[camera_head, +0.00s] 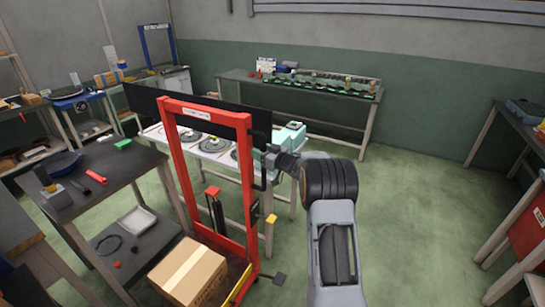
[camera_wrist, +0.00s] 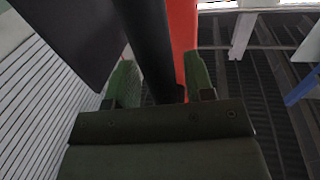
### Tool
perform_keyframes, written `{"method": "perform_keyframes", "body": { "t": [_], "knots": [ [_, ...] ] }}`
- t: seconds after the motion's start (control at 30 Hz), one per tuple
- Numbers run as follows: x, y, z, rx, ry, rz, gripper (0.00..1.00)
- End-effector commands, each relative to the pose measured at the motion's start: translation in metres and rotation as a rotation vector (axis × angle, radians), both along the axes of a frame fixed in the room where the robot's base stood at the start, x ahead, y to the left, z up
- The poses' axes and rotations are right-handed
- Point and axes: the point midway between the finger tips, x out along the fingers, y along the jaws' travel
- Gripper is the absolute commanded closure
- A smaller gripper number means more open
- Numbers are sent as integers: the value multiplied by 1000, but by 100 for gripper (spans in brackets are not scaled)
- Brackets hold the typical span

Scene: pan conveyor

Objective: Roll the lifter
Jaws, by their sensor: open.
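The lifter is a red upright frame (camera_head: 247,200) with a black handle bar (camera_head: 264,166) along its right post and a low platform near the floor. It stands left of my arm in the head view. My gripper (camera_head: 262,158) is at the right post, beside the handle. In the wrist view my gripper (camera_wrist: 160,80) has its two green fingers apart, with the black bar (camera_wrist: 155,45) passing between them. The red post (camera_wrist: 183,40) shows just behind. I cannot tell whether either finger touches the bar.
A cardboard box (camera_head: 188,272) sits low at the lifter's front. A dark bench (camera_head: 120,165) with tools stands to the left, and a table with round pans (camera_head: 213,145) stands behind the lifter. Green floor (camera_head: 410,200) is open to the right.

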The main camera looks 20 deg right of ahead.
Motion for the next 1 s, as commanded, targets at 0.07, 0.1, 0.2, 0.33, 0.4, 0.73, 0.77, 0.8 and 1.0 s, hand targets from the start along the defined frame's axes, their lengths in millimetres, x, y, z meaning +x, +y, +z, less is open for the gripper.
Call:
{"method": "perform_keyframes", "body": {
  "t": [0.07,0.1,0.2,0.33,0.4,0.73,0.77,0.8,1.0],
  "knots": [
    [-10,-6,0,0,-1,-2,52],
    [-16,-10,-1,0,0,-4,52],
    [-35,-20,-1,-1,0,-6,52],
    [-59,-33,-1,-1,0,-7,52],
    [-71,-39,0,0,-1,-7,52],
    [-110,-58,0,-1,0,-5,52],
    [-112,-59,0,0,0,-5,52],
    [-114,-60,0,0,-1,-5,52],
    [-117,-61,1,0,-1,-3,52]
  ]
}}
